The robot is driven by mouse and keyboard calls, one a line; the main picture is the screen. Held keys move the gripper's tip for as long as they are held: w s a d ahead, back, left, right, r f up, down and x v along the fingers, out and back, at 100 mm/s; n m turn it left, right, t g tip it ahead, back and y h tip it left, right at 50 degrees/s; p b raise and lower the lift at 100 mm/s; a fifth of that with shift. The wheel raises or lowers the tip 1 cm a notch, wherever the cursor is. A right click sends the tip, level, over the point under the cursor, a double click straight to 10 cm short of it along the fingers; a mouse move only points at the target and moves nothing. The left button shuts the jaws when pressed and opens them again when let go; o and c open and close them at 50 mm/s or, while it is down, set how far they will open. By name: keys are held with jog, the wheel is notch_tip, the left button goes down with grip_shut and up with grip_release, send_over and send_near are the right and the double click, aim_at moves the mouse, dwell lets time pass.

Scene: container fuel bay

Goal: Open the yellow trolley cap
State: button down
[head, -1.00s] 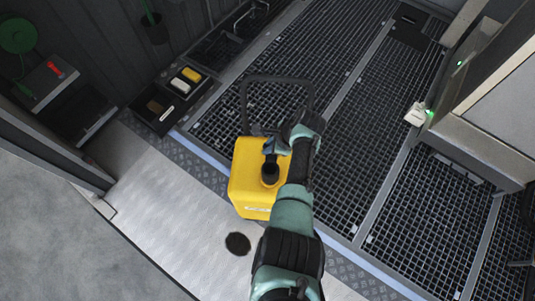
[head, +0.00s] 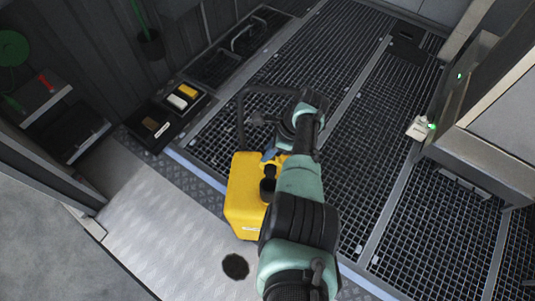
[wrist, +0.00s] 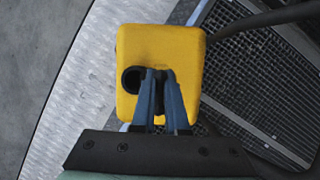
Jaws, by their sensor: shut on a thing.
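The yellow trolley (head: 245,195) stands on the pale floor strip at the edge of the grating, its black handle rising behind it. In the wrist view its yellow top (wrist: 180,50) shows a dark round opening (wrist: 133,80) left of my fingers. My gripper (wrist: 160,80), with blue fingers, is shut on a small black cap (wrist: 159,95), mostly hidden between the fingers. In the head view the cap (head: 270,171) shows just above the dark opening (head: 267,187). I cannot tell whether the cap still touches the rim. My arm hides the trolley's right side.
A dark tray (head: 165,115) with yellow, white and brown blocks lies at left. A shelf with a red item (head: 45,82) stands at the left wall. Grating (head: 330,100) spreads behind and right.

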jog(key=shift+w+d+f+b, duration=0.1)
jog(key=shift+w+f+b, duration=0.05)
jog(key=shift+w+b, duration=0.35)
jog(key=shift+w+f+b, duration=0.15)
jog(key=shift+w+b, duration=0.3)
jog(key=c, duration=0.9)
grip_release()
jog(key=shift+w, duration=0.1)
jog(key=shift+c, duration=0.2)
jog(key=p+v, duration=0.4)
jog(key=v, duration=0.9)
